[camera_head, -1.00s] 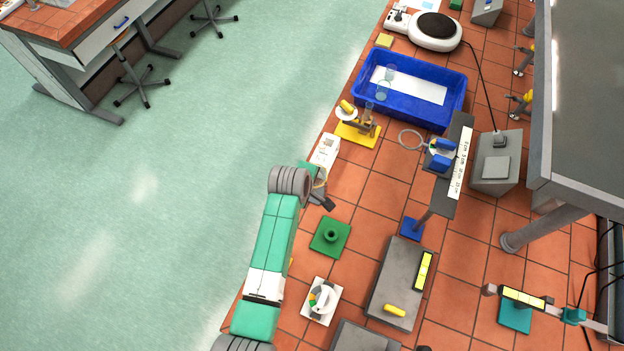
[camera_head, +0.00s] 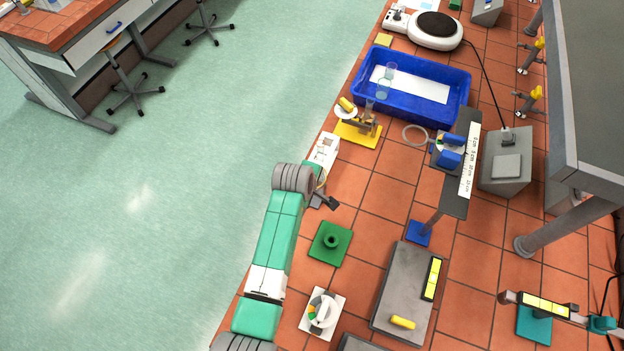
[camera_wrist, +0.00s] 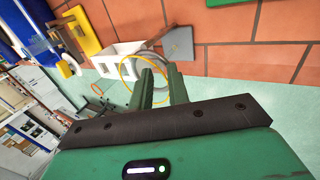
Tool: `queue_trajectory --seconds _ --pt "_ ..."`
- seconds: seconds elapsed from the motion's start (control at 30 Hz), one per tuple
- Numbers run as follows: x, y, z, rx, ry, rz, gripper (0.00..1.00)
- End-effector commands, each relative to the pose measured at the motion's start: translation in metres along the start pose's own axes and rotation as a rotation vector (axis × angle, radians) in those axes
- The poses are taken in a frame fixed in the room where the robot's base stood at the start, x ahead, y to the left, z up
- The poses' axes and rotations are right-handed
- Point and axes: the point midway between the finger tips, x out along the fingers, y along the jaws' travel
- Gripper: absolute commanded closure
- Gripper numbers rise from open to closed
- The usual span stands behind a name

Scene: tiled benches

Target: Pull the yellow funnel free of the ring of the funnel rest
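In the wrist view a thin yellow ring, which looks like the rim of the yellow funnel (camera_wrist: 123,66), lies just ahead of my gripper (camera_wrist: 160,75). A grey ring, apparently that of the funnel rest (camera_wrist: 178,42), shows close behind it, next to a grey plate. My two green fingers stand apart with a gap between them, and their tips overlap the rim in the picture. I cannot tell whether they touch it.
A white block (camera_head: 323,150) stands close by, with a yellow stand (camera_head: 357,134) and a blue tub (camera_head: 440,119) beyond. A green block (camera_head: 330,243) and a white plate with a dial (camera_head: 322,313) lie nearer. Open floor (camera_head: 150,230) is left of the bench.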

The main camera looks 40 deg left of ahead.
Motion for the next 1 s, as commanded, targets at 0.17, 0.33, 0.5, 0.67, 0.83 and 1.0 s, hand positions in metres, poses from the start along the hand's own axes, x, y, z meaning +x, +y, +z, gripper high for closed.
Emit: queue_trajectory --seconds 0.17,0.33,0.5,0.67,0.83,1.0 --pt "0.0 0.0 0.0 0.0 0.0 0.0 1.0" --pt "0.0 -0.001 0.001 0.001 -0.001 -0.001 1.0" --pt "-0.003 0.001 0.001 0.002 -0.001 -0.001 1.0" --pt "-0.011 0.006 0.002 0.002 -0.002 -0.001 1.0" --pt "-0.019 0.01 0.001 0.001 -0.001 0.0 1.0" --pt "-0.027 0.014 0.0 0.001 -0.001 0.0 1.0"
